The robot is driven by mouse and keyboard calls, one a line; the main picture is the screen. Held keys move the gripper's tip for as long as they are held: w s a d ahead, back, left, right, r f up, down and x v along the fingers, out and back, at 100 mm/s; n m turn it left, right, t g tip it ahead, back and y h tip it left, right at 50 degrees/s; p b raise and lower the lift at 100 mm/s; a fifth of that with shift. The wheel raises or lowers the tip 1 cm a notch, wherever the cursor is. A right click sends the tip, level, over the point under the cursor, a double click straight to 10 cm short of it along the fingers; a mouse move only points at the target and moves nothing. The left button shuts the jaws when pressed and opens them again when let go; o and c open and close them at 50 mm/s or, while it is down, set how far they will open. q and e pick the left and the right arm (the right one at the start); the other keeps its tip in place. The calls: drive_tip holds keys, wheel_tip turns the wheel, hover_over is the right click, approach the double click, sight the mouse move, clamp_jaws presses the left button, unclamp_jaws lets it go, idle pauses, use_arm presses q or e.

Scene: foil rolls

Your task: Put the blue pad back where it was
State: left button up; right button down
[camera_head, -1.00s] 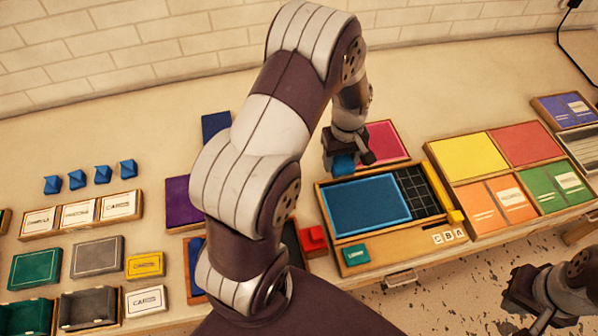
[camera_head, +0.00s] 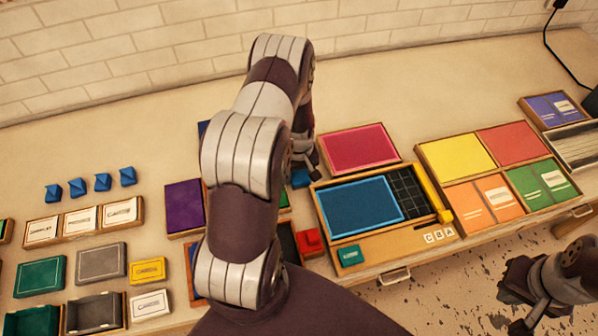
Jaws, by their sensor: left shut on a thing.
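My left gripper (camera_head: 306,160) is left of the pink pad, largely hidden behind my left arm. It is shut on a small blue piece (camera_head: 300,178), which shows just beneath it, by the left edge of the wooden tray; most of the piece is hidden. I cannot tell whether it touches anything below. A large light-blue pad (camera_head: 358,205) lies flat in the wooden tray (camera_head: 390,241). A sliver of a dark-blue panel (camera_head: 203,128) shows behind my arm. My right gripper (camera_head: 520,295) is at the lower right, away from the pads; its jaw opening is unclear.
A pink pad (camera_head: 358,148) lies behind the tray, a purple pad (camera_head: 184,205) to the left. A red block (camera_head: 308,240) sits beside the tray. Several small blue blocks (camera_head: 102,182) and card boxes (camera_head: 79,215) stand at left. A four-colour box (camera_head: 455,158) is at right.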

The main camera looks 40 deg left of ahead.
sight(301, 175)
use_arm(q)
drive_tip(key=o, duration=0.7)
drive_tip(key=shift+o, duration=0.2)
drive_tip(key=shift+r+p, duration=0.2)
drive_tip(key=shift+p, duration=0.1)
drive_tip(key=shift+w+r+b, duration=0.1)
drive_tip(key=shift+r+b, duration=0.2)
drive_tip(key=shift+r, duration=0.05)
wheel_tip(301, 175, up, 12)
drive_tip(key=f+b, duration=0.1)
drive_tip(key=b, duration=0.1)
drive_tip(key=s+d+r+m, duration=0.4)
drive_tip(key=s+d+m, duration=0.1)
drive_tip(key=d, duration=0.2)
drive_tip(key=s+d+r+m+t, duration=0.1)
drive_tip(key=s+d+r+m, duration=0.2)
drive_tip(key=s+d+m, duration=0.2)
drive_tip(key=d, duration=0.3)
drive_tip(key=shift+r, duration=0.4)
